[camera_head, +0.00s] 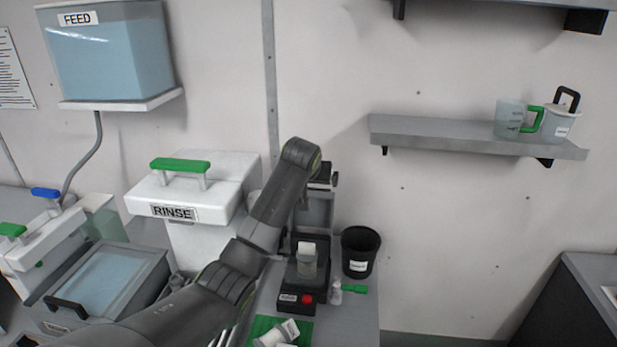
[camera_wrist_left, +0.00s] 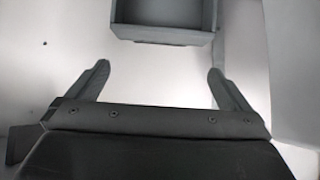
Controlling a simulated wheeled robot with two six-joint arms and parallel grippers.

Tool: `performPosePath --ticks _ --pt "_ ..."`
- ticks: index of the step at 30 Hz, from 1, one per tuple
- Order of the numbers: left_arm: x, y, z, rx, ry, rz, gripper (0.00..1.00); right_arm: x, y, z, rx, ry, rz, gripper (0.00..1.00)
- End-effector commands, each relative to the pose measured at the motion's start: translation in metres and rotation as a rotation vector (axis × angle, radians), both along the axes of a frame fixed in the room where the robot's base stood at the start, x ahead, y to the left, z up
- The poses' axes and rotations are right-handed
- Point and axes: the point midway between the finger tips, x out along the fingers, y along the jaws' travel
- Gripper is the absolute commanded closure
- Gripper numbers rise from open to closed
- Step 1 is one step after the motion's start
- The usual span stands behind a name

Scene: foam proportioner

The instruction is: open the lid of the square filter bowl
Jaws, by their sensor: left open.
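A square grey bowl (camera_head: 142,293) sits at the lower left in the head view. It looks like the square filter bowl, but its label is too small to read. Its pale blue, see-through lid (camera_head: 105,277) lies shut on top, with a black bar handle (camera_head: 66,308) at the front left. My left arm crosses the head view to the right of the bowl, and its gripper cannot be made out there. In the left wrist view my left gripper (camera_wrist_left: 159,68) is open, with nothing between its fingers. My right gripper is not in view.
A white RINSE box (camera_head: 185,205) with a green handle stands behind the bowl. A white-lidded box (camera_head: 47,240) is at its left. A small bench device (camera_head: 300,270) and a black cup (camera_head: 360,250) stand at right. A grey box-like part (camera_wrist_left: 165,20) tops the wrist view.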

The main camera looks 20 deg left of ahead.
Motion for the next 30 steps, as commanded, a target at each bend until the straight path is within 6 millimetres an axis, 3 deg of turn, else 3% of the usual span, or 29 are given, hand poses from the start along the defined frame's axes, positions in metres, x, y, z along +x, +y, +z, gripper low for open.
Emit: performPosePath --ticks 12,24,30 --pt "-0.038 -0.010 0.037 -0.001 0.000 0.001 0.00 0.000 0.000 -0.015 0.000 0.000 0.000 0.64" --pt "-0.043 -0.011 0.042 0.000 0.002 0.001 0.00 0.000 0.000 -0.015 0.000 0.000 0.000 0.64" --pt "-0.040 0.000 0.026 0.072 0.022 0.019 0.26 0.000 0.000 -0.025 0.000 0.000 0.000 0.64"
